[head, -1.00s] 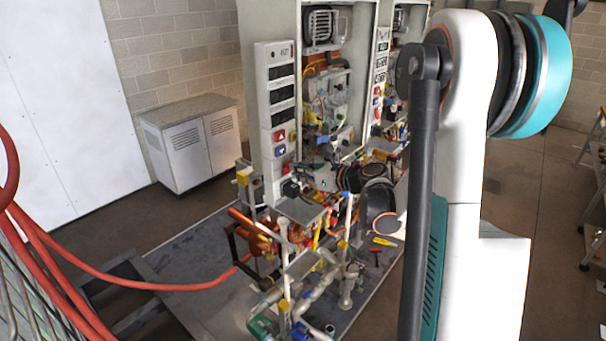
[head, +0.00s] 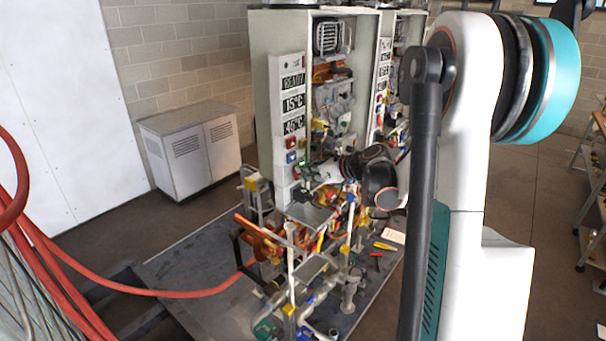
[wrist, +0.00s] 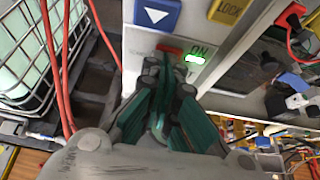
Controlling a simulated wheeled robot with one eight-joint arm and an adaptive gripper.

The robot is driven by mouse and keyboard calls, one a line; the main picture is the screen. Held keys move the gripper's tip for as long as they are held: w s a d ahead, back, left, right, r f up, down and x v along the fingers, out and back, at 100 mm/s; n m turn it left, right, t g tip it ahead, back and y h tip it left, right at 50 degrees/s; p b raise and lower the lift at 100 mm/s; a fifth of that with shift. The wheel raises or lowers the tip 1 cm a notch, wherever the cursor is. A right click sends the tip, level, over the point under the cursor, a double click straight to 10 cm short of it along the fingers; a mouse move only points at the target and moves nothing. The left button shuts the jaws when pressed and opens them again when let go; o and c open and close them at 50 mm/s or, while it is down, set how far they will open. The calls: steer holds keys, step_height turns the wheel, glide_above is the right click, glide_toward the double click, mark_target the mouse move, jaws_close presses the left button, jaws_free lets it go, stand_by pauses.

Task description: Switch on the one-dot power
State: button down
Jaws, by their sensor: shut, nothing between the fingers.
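The near heater's control panel (head: 275,110) is a tall pale strip on the cabinet's front edge. Its displays (head: 293,104) are lit and read READY, 15°C and what looks like 45°C. In the wrist view the power switch (wrist: 170,48) shows as a red part beside a bright green-lit ON mark (wrist: 196,57). My gripper (wrist: 164,75) is shut and empty, its fingertips at the switch and partly hiding it; whether they touch I cannot tell. In the head view my gripper (head: 305,173) is small at the panel's lower end. Dot marks are too small to read.
A blue triangle button (wrist: 156,14) and a yellow LOCK part (wrist: 228,10) sit above the switch. A second heater panel (head: 382,70) stands behind. Pipes and valves (head: 300,260) crowd below.

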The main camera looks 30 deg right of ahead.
steer(key=shift+d+r+p, duration=0.25)
steer(key=shift+r+p, duration=0.1)
steer(key=shift+r, duration=0.4)
